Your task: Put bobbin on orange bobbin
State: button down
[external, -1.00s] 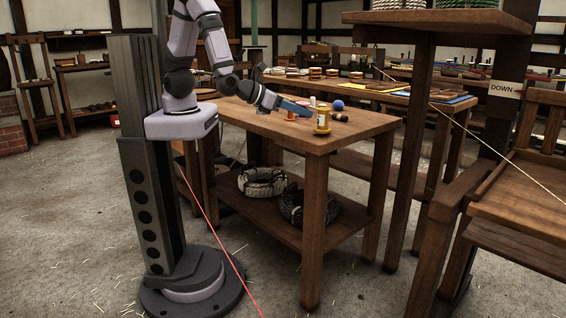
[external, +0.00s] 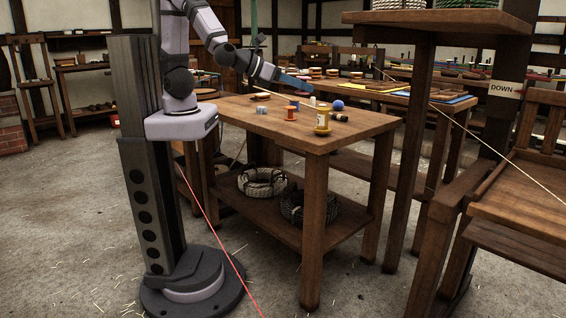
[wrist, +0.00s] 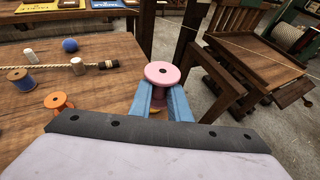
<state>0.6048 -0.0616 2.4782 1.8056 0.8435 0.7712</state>
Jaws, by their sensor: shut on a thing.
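My gripper (wrist: 160,103) is shut on a pink bobbin (wrist: 162,74), held upright between its blue fingers in the wrist view. The bobbin's lower part is partly hidden by the fingers. In the external view my gripper (external: 300,84) is raised above the table, and the bobbin in it is too small to make out. The orange bobbin (wrist: 59,101) stands on the table, left of my gripper in the wrist view and apart from it. It also shows in the external view (external: 290,113), below the gripper.
A blue ball (wrist: 70,45), a blue-and-brown bobbin (wrist: 20,78), a small white spool (wrist: 29,55) and a dark-capped rope end (wrist: 108,65) are also on the table.

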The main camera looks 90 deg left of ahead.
notch_tip(320, 180, up, 6)
jog(key=shift+r, duration=0.15)
jog(key=a+n+g+y+p, duration=0.25)
jog(key=a+n+y, duration=0.25)
jog(key=a, duration=0.4)
jog(key=n+g+y+p, duration=0.1)
jog(key=n+g+y, duration=0.4)
jog(key=n+g, duration=0.25)
send_over(290, 107)
notch_tip(290, 107, down, 4)
jog(key=shift+w+d+f, duration=0.1)
jog(key=shift+d+f, duration=0.05)
jog(key=shift+f, duration=5.45)
jog(key=shift+f+b, duration=0.2)
jog(key=shift+b, duration=0.2)
jog(key=c, duration=1.7)
grip_release()
jog(key=shift+o, duration=0.2)
jog(key=shift+r, duration=0.1)
